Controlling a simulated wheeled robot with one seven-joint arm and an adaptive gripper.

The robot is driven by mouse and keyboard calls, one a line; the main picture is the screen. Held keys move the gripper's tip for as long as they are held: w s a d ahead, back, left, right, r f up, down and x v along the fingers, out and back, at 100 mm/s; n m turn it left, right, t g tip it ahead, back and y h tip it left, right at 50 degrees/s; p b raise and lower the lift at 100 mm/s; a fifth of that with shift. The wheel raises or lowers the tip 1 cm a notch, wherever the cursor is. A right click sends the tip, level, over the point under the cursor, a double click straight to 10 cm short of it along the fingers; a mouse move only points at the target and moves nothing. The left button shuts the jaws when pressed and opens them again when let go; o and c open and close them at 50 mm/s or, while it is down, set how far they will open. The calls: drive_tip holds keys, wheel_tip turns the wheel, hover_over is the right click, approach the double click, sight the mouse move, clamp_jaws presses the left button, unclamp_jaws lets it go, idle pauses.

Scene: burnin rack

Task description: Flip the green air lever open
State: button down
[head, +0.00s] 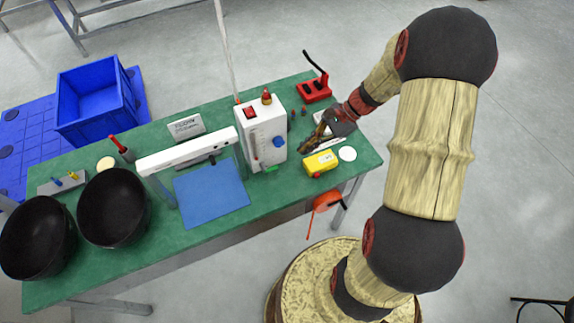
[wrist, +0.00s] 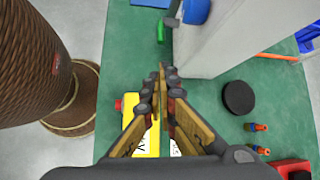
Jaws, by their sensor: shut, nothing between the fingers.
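The green air lever (head: 271,168) sits low at the front foot of the white box unit (head: 252,145), just above the green table. It also shows in the wrist view (wrist: 161,31), beyond my fingertips and close to the unit's wall. My gripper (head: 304,149) is shut and empty, to the right of the unit and apart from the lever. In the wrist view, the gripper (wrist: 163,80) points toward the lever with its fingertips together. A blue knob (head: 279,142) is on the unit above the lever.
A yellow box (head: 320,163) lies on the table (head: 225,221) close to my gripper. A white disc (head: 348,154) and a red clamp (head: 314,91) are nearby. A blue mat (head: 210,195) and black bowls (head: 113,207) are to the left.

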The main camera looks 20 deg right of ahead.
drive_tip(key=b+x, duration=0.3)
drive_tip(key=x, duration=0.7)
drive_tip(key=shift+s, duration=0.1)
drive_tip(key=shift+r, duration=0.1)
drive_tip(key=shift+r+h+p, duration=0.25)
drive_tip(key=shift+h+p, duration=0.05)
drive_tip(key=shift+p, duration=0.2)
drive_tip(key=shift+r+h+p, duration=0.2)
drive_tip(key=shift+h+p, duration=0.1)
drive_tip(key=shift+p, duration=0.15)
drive_tip(key=shift+r+p, duration=0.25)
drive_tip(key=shift+p, duration=0.2)
drive_tip(key=shift+a+r+p, duration=0.15)
drive_tip(key=shift+r+p, duration=0.45)
drive_tip(key=shift+p, duration=0.2)
drive_tip(key=shift+a+r+p, duration=0.15)
drive_tip(key=shift+r+p, duration=0.5)
drive_tip(key=shift+p, duration=0.15)
drive_tip(key=shift+r, duration=0.15)
